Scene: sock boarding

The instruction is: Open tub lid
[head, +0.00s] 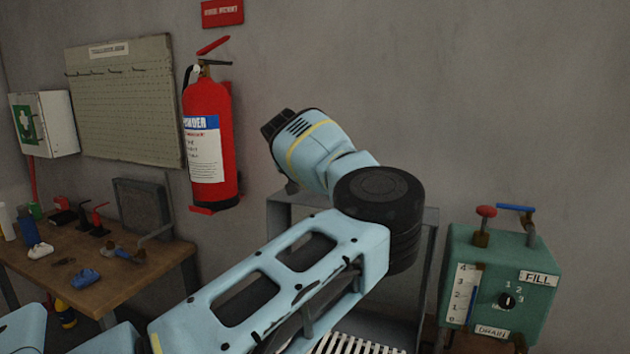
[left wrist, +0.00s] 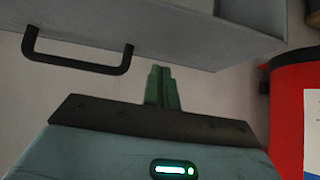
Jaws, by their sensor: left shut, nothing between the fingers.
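In the left wrist view, a grey panel with an edge (left wrist: 200,40) fills the top. A black bar handle (left wrist: 80,66) is fixed to it at the left. I cannot tell for sure whether this is the tub lid. My left gripper (left wrist: 161,72) has green fingers that are together and empty. They point toward the grey panel, to the right of the handle and apart from it. In the head view my left arm crosses the middle and hides much of a grey frame (head: 280,212) behind it. My right gripper is not in view.
A red fire extinguisher (head: 208,140) hangs on the wall; it also shows in the left wrist view (left wrist: 290,115). A wooden bench (head: 95,277) with tools stands at the left. A green fill and drain box (head: 540,262) stands at the right.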

